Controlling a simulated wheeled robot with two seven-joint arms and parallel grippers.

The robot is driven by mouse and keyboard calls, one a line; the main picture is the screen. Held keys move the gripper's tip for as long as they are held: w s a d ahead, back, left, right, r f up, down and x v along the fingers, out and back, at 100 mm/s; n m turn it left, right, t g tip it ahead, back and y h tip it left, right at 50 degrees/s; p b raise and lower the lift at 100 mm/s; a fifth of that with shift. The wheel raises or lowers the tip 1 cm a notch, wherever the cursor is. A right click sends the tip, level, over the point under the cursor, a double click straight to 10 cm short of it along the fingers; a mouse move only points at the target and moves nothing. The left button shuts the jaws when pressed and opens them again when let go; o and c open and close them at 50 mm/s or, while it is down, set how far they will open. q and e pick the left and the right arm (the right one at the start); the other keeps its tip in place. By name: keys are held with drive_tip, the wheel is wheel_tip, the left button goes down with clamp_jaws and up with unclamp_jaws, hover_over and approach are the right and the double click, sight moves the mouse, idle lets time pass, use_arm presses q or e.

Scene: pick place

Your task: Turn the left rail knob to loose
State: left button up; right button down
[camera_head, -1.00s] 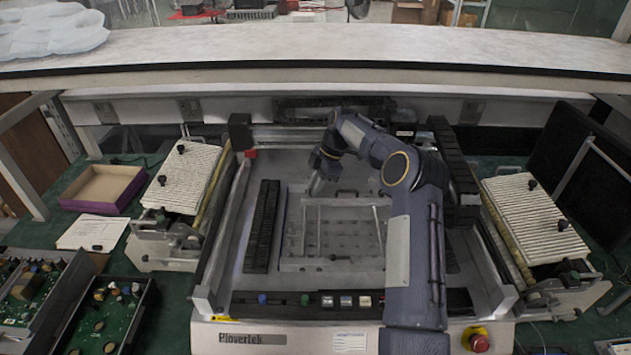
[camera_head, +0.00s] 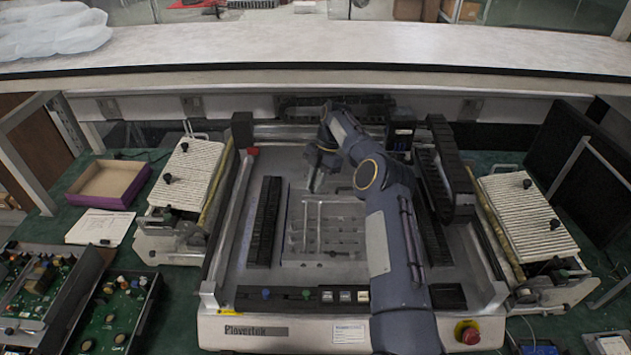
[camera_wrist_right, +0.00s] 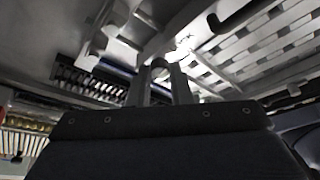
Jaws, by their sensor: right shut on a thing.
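The machine bed holds a clear, grey-framed fixture (camera_head: 346,259) with a left rail (camera_head: 293,225). My right gripper (camera_head: 312,189) reaches down at the fixture's upper left corner, at the far end of that rail. In the right wrist view, its two fingers (camera_wrist_right: 160,84) are shut on a small grey thing (camera_wrist_right: 158,66), which looks like the left rail knob. The fingers hide much of it, so its turn position cannot be told. My left gripper is not in view.
Black slotted strips (camera_head: 265,222) lie left of the fixture. A front panel of buttons (camera_head: 345,296) and a red stop button (camera_head: 468,333) are near me. Ribbed white units (camera_head: 186,176) flank the machine. A shelf (camera_head: 300,45) crosses above its back.

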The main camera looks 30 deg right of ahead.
drive_tip(key=c, duration=1.3)
unclamp_jaws()
drive_tip(key=shift+r, duration=0.3)
wheel_tip(320, 180, up, 2)
drive_tip(key=shift+r+b, duration=0.1)
drive_tip(key=shift+b, duration=0.3)
drive_tip(key=s+a+r+b, duration=0.2)
drive_tip(key=s+r, duration=0.1)
drive_tip(key=s, duration=0.1)
drive_tip(key=s+a+r+b, duration=0.3)
drive_tip(key=s, duration=0.1)
drive_tip(key=s+a+r+b, duration=0.2)
drive_tip(key=s+r, duration=0.2)
drive_tip(key=shift+a+r, duration=0.1)
drive_tip(key=shift+a, duration=0.1)
